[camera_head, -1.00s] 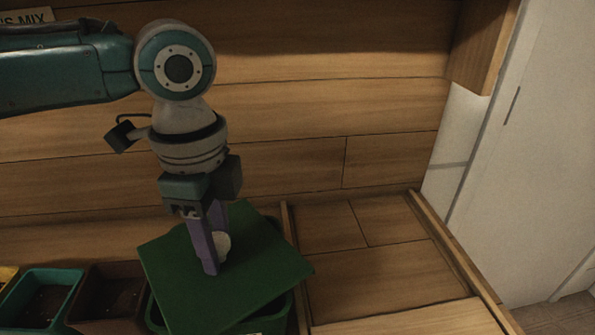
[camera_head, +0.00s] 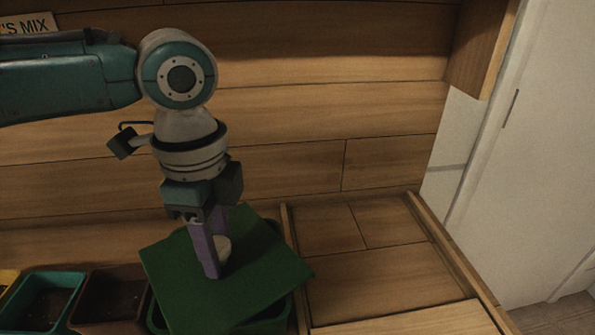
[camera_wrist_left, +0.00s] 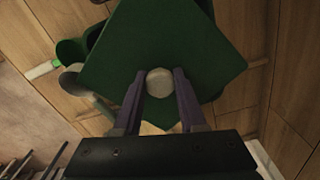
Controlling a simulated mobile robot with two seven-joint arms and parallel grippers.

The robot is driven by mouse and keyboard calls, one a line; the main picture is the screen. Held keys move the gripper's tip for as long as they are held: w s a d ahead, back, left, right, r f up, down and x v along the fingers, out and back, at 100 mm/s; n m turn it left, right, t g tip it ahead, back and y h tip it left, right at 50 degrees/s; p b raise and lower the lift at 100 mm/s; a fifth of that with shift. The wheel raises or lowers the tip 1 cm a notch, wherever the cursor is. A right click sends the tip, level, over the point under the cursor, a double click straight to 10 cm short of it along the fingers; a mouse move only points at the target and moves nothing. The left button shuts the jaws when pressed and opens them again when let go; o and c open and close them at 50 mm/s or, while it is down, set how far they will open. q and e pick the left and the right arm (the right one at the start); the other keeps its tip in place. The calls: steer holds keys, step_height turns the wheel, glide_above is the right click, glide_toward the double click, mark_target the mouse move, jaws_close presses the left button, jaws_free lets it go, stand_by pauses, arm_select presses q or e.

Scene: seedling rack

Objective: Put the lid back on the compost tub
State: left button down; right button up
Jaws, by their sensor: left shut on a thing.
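The lid (camera_head: 185,281) is a flat green square with a pale round knob (camera_head: 224,249) near its middle. It lies over the green compost tub (camera_head: 276,321), turned out of line with the tub, so corners of the lid stick out past the rim. My left gripper (camera_head: 214,270) points down at the lid and is shut on the knob. In the left wrist view the two purple fingers (camera_wrist_left: 158,100) stand on either side of the knob. Whether the lid rests on the rim or hangs just above it I cannot tell. My right gripper is not in view.
A brown pot (camera_head: 108,298) and a teal pot (camera_head: 44,302), both with dark soil, stand left of the tub. A wooden strip (camera_head: 292,262) runs right of the tub, with bare wooden surface (camera_head: 375,275) beyond. A plank wall (camera_head: 300,110) stands behind.

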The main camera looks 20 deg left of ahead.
arm_select(q)
steer(key=shift+c, duration=2)
jaws_free()
steer(key=shift+o, duration=0.4)
steer(key=o, duration=0.3)
steer(key=shift+r, duration=0.1)
step_height(320, 180, up, 7)
steer(key=p, duration=0.8)
